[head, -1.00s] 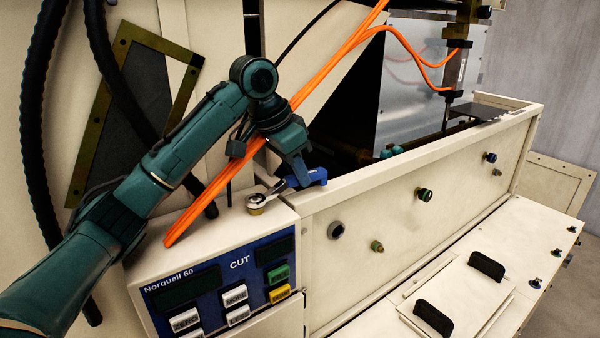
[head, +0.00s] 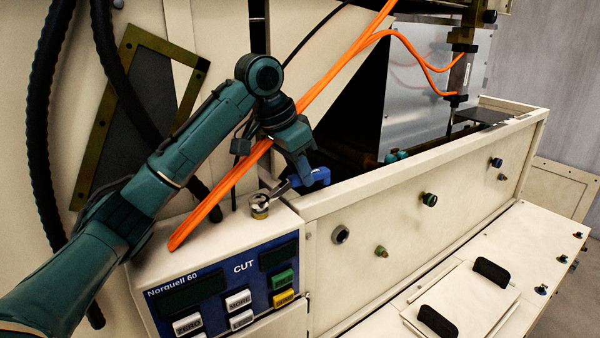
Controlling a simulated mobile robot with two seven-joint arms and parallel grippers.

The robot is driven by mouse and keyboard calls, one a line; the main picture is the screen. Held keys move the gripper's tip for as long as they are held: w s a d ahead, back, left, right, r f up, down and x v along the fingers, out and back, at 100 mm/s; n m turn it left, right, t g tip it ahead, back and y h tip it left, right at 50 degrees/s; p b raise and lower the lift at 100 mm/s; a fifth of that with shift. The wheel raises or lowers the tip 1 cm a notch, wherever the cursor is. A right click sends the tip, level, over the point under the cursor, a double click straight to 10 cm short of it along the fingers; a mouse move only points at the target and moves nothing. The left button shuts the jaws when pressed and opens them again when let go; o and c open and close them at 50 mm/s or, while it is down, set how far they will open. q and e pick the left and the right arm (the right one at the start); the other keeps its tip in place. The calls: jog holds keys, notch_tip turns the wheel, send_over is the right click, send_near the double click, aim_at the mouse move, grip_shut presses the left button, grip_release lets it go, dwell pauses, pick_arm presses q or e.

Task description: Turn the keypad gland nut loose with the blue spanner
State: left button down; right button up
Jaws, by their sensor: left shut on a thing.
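The blue spanner (head: 319,176) has a blue handle and a bare metal head, which points left toward the nut. My left gripper (head: 303,176) points down and is shut on the spanner's handle, to the right of the nut. The fingers partly hide the spanner's middle. My right gripper is not in view.
The keypad (head: 226,290) with its buttons faces front below the nut. Orange cables (head: 250,160) run close by my left gripper. The long cream hopper wall (head: 460,175) with several knobs lies to the right. A black hose (head: 38,130) hangs at the left.

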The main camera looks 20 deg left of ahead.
pick_arm(q)
jog(key=shift+r, duration=2.75)
